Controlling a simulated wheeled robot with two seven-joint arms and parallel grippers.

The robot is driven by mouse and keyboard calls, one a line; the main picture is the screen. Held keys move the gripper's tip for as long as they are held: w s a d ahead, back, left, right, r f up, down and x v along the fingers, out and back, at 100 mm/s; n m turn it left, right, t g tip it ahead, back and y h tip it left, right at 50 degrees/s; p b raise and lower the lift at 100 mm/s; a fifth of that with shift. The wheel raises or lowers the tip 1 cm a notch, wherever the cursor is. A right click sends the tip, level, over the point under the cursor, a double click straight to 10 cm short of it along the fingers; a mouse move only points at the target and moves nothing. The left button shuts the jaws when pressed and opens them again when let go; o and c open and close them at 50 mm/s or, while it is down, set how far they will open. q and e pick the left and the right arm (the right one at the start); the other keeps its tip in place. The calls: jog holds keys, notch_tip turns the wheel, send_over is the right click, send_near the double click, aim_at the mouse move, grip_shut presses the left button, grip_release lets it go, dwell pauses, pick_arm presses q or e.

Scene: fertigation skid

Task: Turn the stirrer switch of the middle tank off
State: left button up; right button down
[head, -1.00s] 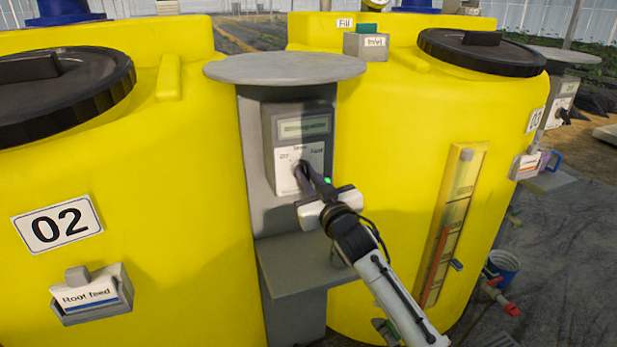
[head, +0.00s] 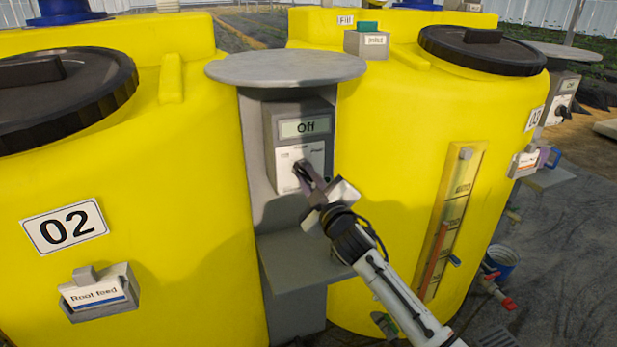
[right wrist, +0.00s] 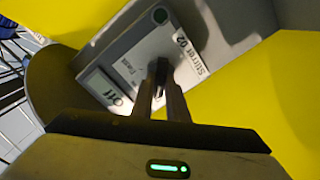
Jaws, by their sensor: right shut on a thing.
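The stirrer control box (head: 302,143) is on the grey post between the yellow tanks, under a round grey cap. Its display (head: 305,127) reads "Off". In the right wrist view its white label (right wrist: 165,60) reads "Stirrer 02". My right gripper (head: 304,176) reaches the box face from the lower right. It is shut on the dark switch knob (right wrist: 160,68), which is mostly hidden between the fingers. Tank 02 (head: 190,220) is the left yellow tank, with its "02" plate (head: 65,226). My left gripper is not in view.
A grey shelf (head: 300,262) juts out below the box, under my right gripper. Tank 03 (head: 400,200) stands close on the right, with a level gauge (head: 450,215). Another control box (head: 561,98) is at far right. A blue bucket (head: 500,262) stands on the ground.

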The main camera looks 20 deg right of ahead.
jog(key=shift+f, duration=0.1)
dwell(0.4)
jog(key=c, duration=1.7)
grip_release()
jog(key=shift+c, duration=0.2)
jog(key=s, duration=1)
jog(key=shift+s+d, duration=0.2)
jog(key=s+a+f+m+g+y, duration=0.1)
jog(key=s+f+m+g, duration=0.1)
jog(key=s+f, duration=0.6)
jog(key=s+a+f+m+g, duration=0.1)
jog(key=s+a+f+g, duration=0.3)
jog(key=f, duration=0.8)
jog(key=s+f+m+g, duration=0.1)
jog(key=s+f+m, duration=0.1)
jog(key=s+f, duration=0.4)
jog(key=s+f+m+g, duration=0.2)
jog(key=s+f, duration=0.5)
jog(key=s, duration=0.8)
jog(key=shift+s+a+y, duration=0.15)
jog(key=shift+s+y, duration=0.05)
jog(key=shift+y, duration=0.2)
